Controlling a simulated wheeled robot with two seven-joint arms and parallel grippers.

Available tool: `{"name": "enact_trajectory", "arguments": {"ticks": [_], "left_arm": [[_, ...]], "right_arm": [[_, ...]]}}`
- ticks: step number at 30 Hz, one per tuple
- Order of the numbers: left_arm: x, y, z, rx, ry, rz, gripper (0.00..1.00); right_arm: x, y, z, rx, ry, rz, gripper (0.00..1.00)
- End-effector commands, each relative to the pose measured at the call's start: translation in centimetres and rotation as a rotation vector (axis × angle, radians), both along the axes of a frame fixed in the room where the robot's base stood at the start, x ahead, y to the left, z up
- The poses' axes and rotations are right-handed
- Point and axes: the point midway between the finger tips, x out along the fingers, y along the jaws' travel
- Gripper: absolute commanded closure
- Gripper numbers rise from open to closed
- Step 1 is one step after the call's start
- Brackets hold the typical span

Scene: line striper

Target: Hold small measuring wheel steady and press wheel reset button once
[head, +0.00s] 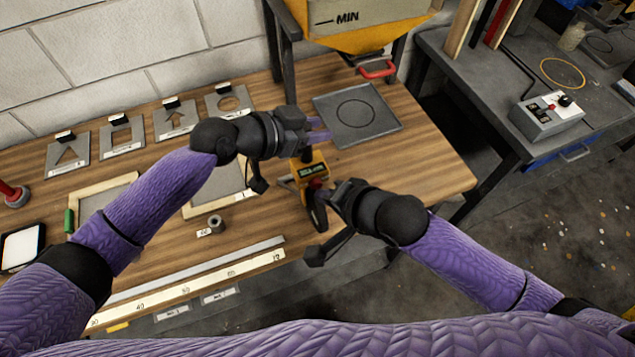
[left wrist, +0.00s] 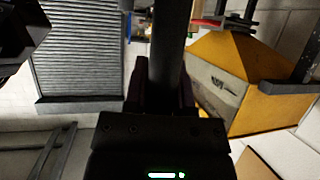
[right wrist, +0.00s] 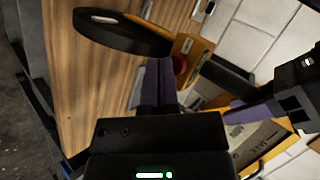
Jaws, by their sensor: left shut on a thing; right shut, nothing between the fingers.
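The small measuring wheel stands on the wooden bench, with a yellow body (head: 310,171), a green display and a black wheel (head: 317,212). In the right wrist view its black wheel (right wrist: 120,36) and yellow body (right wrist: 195,50) show. The red reset button (head: 316,183) sits on the body below the display; it also shows in the right wrist view (right wrist: 181,66). My left gripper (head: 320,129) is shut on the wheel's dark handle (left wrist: 166,60) above the body. My right gripper (right wrist: 159,64) is shut and empty, its fingertips close beside the button; contact cannot be told.
A dark square plate with a circle (head: 358,113) lies behind the wheel. A yellow hopper (head: 370,38) stands at the back. A small grey roll (head: 216,223) and a long ruler (head: 190,288) lie left of the wheel. A grey side table with a control box (head: 548,115) is at right.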

Motion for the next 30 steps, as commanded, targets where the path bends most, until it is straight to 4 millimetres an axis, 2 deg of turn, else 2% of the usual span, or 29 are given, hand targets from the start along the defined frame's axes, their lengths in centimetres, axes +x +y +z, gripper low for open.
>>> {"name": "enact_trajectory", "arguments": {"ticks": [30], "left_arm": [[0.0,0.0,-0.01,0.0,0.0,0.0,1.0]], "right_arm": [[0.86,0.28,-0.01,0.0,0.0,0.0,1.0]]}}
